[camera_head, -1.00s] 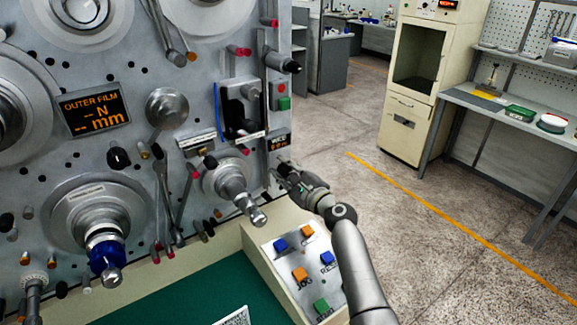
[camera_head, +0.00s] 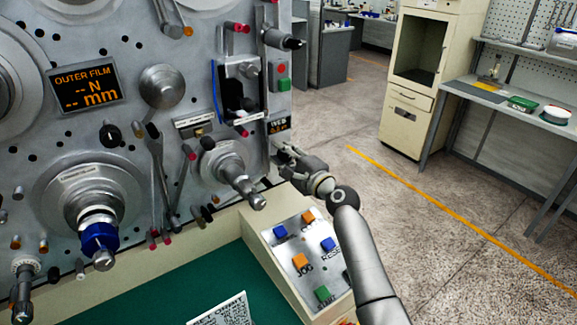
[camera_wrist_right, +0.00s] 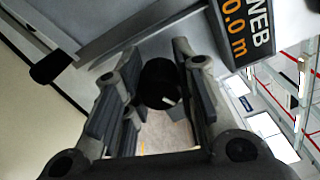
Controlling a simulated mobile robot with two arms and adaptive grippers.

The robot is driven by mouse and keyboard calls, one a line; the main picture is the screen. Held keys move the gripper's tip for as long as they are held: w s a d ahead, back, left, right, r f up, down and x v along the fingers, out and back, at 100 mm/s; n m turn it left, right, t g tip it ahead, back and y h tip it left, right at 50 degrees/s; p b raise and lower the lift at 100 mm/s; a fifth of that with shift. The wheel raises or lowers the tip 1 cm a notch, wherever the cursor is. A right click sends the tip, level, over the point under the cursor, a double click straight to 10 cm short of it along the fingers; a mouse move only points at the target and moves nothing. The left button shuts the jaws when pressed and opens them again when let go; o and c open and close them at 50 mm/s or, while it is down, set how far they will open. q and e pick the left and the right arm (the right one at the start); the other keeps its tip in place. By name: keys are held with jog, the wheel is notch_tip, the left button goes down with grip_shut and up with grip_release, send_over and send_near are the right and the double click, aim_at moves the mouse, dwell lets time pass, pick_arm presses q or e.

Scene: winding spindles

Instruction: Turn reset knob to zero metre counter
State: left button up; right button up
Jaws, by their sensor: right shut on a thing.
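The metre counter (camera_head: 279,126) is a small dark display with orange digits on the right edge of the machine. In the right wrist view the counter (camera_wrist_right: 247,38) shows "WEB" and "0.0 m", cut off by the frame's top edge, so any leading digits are hidden. The black round reset knob (camera_wrist_right: 160,84) with a white mark sits between the fingers of my right gripper (camera_wrist_right: 157,92). The right gripper (camera_head: 279,155) is shut on it, just below the counter. My left gripper is not in view.
A metal spindle (camera_head: 238,180) projects just left of the gripper. The floor (camera_head: 440,245) to the right is clear up to a cabinet (camera_head: 412,95) and a workbench (camera_head: 500,102).

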jog(key=n+b, duration=0.1)
jog(key=n, duration=0.1)
jog(key=n+b, duration=0.1)
jog(key=shift+f+n, duration=0.2)
jog(key=shift+n, duration=0.2)
jog(key=n+b, duration=0.4)
jog(key=n, duration=0.1)
jog(key=shift+f, duration=0.15)
jog(key=n+b, duration=0.2)
jog(key=n, duration=0.1)
jog(key=shift+r+n, duration=0.25)
jog(key=shift+n, duration=0.05)
jog(key=o, duration=0.9)
jog(key=shift+o, duration=0.2)
jog(key=shift+r, duration=0.1)
